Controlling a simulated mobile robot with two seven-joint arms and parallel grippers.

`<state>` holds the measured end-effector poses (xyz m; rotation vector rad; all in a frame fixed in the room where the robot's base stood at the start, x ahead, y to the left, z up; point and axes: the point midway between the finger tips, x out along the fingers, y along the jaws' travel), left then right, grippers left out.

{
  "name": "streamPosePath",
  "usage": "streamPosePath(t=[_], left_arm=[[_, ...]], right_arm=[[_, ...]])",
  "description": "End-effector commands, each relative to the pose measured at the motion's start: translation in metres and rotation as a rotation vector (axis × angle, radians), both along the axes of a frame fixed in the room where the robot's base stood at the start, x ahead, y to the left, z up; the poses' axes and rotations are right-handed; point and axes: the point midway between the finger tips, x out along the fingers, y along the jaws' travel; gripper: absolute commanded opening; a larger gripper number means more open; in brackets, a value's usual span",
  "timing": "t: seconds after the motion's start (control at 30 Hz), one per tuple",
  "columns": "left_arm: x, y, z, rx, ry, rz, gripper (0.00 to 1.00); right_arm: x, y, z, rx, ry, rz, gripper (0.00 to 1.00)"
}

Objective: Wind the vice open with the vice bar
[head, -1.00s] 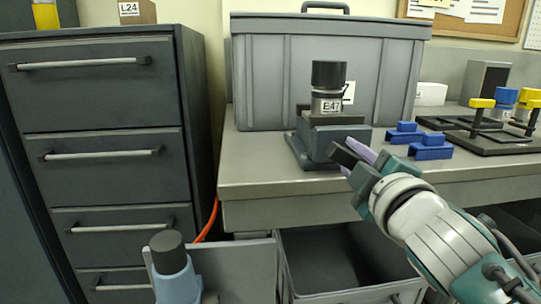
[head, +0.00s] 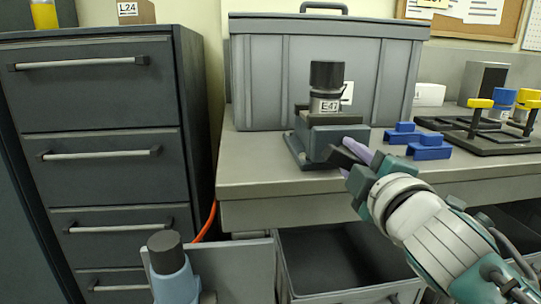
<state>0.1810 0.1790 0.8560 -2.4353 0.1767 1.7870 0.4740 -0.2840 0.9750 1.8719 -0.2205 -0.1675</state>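The teal-grey vice (head: 335,137) stands on the bench near its front edge, with a dark-topped cylinder labelled E47 (head: 326,88) upright in it. My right gripper (head: 349,158) is at the vice's front right, its purple fingers on either side of a dark piece that may be the vice bar. The fingers cover much of this piece, so I cannot tell whether they grip it. The gap between the jaws is not clear from here. My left gripper is not in view.
A large grey lidded bin (head: 290,70) stands close behind the vice. Blue blocks (head: 428,147) and a dark rack with yellow-topped posts (head: 485,138) lie to the right. An open drawer (head: 345,262) juts out below the bench. A dark drawer cabinet (head: 95,150) stands left.

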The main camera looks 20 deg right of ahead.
Motion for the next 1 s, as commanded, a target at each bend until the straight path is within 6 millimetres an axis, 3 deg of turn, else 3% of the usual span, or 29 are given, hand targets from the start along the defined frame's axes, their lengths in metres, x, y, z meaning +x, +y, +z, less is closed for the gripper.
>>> streamPosePath(t=[0.47,0.5,0.7,1.0], left_arm=[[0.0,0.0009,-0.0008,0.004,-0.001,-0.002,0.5],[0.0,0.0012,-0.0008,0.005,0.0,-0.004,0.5],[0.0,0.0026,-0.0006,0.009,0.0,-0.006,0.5],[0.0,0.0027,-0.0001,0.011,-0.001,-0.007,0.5]], right_arm=[[0.0014,0.0049,-0.0032,0.008,0.005,0.009,0.0],[0.0014,0.0049,-0.0032,0.008,0.005,0.008,0.31],[0.0018,0.0049,-0.0013,0.007,0.0,0.01,0.53],[0.0024,0.0051,0.0031,0.002,-0.009,0.012,0.56]])
